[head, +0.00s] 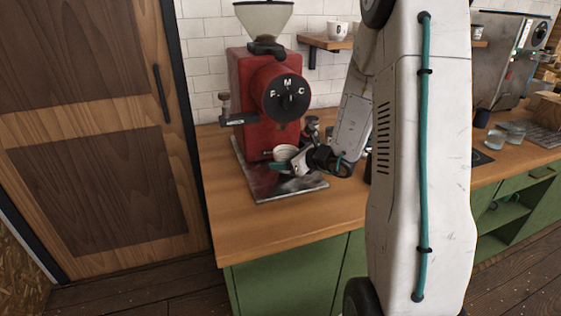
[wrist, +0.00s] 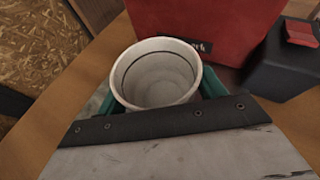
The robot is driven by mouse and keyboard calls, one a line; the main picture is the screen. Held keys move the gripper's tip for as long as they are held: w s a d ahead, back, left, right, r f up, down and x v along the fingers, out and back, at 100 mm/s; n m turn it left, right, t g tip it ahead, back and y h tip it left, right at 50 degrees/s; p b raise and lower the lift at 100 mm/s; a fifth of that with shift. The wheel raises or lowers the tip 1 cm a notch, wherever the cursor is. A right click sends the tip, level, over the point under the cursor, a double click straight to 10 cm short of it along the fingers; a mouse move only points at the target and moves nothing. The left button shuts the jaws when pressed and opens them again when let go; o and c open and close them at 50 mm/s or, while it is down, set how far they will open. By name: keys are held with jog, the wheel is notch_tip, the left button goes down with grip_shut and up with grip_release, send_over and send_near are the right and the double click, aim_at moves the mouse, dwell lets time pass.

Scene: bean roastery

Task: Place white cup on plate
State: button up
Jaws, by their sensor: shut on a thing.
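The white cup (head: 285,152) is at the front of the red grinder, above or on the metal plate (head: 262,186) at the grinder's foot. I cannot tell whether its base touches the plate. My gripper (head: 283,164) reaches in from the right and is shut on the cup. In the wrist view the white cup (wrist: 155,76) is seen from above, open and empty, with teal fingers on both sides of it. Its lower part is hidden by my gripper.
The red grinder (head: 253,92) stands directly behind the cup, with a side handle at left. Another cup (head: 337,30) sits on the wall shelf (head: 318,42). Glasses (head: 496,138) stand farther right on the wooden counter (head: 240,227). The counter's front left is clear.

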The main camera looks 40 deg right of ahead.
jog(key=x, duration=0.2)
jog(key=shift+w+a+f, duration=0.1)
jog(key=shift+w, duration=0.15)
jog(key=shift+s+f, duration=0.1)
jog(key=shift+f, duration=0.2)
jog(key=shift+f, duration=0.15)
jog(key=o, duration=1.1)
